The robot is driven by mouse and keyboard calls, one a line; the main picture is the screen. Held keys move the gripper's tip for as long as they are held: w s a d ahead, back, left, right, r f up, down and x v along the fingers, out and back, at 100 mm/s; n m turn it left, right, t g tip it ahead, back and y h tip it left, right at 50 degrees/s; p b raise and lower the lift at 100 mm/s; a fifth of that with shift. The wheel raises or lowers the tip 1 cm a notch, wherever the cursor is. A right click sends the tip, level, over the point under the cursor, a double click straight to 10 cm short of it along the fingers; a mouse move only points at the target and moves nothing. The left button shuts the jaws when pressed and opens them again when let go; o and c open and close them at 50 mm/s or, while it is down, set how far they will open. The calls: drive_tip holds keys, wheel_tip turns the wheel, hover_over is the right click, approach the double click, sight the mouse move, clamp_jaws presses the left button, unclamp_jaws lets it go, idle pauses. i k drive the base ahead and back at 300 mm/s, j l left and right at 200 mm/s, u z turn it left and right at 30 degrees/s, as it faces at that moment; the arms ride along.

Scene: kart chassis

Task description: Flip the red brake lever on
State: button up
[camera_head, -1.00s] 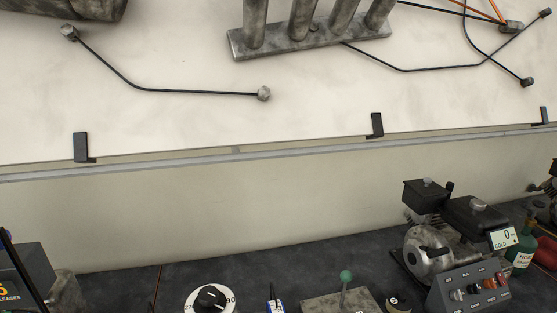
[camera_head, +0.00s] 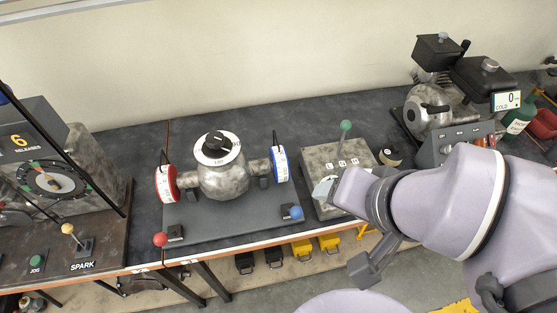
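The red brake lever has a red ball knob (camera_head: 160,239), low at the front left edge of a dark grey base plate (camera_head: 235,225), beside a small black bracket (camera_head: 175,233). Behind it a red-rimmed dial disc (camera_head: 165,184) stands upright at the left end of a metal housing. My arm reaches in from the right, and the end with my gripper (camera_head: 325,190) is over the small metal lever box, well to the right of the red knob and apart from it. The fingers are too unclear to tell their opening.
A blue knob (camera_head: 296,212) and blue-rimmed disc (camera_head: 280,164) mirror the red ones on the right. A black dial (camera_head: 216,146) tops the housing. A green-knobbed lever (camera_head: 345,126) stands on the metal box. A spark panel (camera_head: 82,262) stands left. An engine (camera_head: 428,112) stands back right.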

sight(159, 239)
drive_tip(key=u, duration=1.9)
drive_tip(key=i+l+z, duration=0.2)
drive_tip(key=i, duration=0.15)
